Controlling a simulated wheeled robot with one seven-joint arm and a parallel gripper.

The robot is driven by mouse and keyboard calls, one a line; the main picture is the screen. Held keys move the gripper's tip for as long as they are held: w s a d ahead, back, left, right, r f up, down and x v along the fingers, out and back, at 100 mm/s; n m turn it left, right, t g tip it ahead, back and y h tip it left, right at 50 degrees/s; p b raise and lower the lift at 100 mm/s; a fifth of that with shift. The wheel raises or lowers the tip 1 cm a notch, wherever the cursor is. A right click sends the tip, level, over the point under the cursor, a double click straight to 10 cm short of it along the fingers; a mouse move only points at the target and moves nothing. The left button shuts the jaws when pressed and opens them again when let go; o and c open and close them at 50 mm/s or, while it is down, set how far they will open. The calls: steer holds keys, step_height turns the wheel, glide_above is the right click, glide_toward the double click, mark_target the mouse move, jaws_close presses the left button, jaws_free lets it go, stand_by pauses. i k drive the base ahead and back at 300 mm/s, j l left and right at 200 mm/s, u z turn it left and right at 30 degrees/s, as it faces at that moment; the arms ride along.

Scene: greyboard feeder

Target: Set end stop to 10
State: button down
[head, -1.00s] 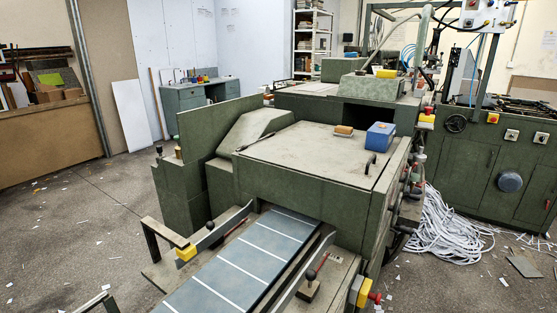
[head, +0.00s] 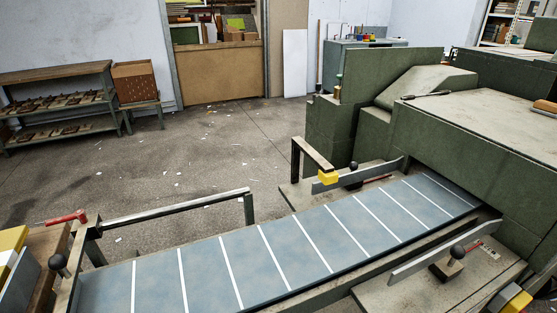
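The feeder bed (head: 273,262) is a blue-grey surface with white cross lines, running from the lower left to the green machine (head: 470,130). A black ball knob (head: 58,262) and a red handle (head: 66,217) sit at its left end. A metal guide (head: 425,257) with a black knob (head: 457,252) lies on the near side, beside a small marked strip (head: 485,250). Another guide (head: 372,172) with a black knob (head: 353,166) lies on the far side. I cannot tell which part is the end stop, and no number is readable. My gripper is not in view.
A rail (head: 175,207) on legs runs along the bed's far side. A yellow block (head: 328,177) sits by the far guide. A shelf rack (head: 62,103) and a brown box (head: 136,84) stand at the back left. The grey floor (head: 200,150) between is open, with paper scraps.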

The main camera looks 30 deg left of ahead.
mark_target(67, 301)
steer(key=k+l+u, duration=0.1)
steer(key=u, duration=1.8)
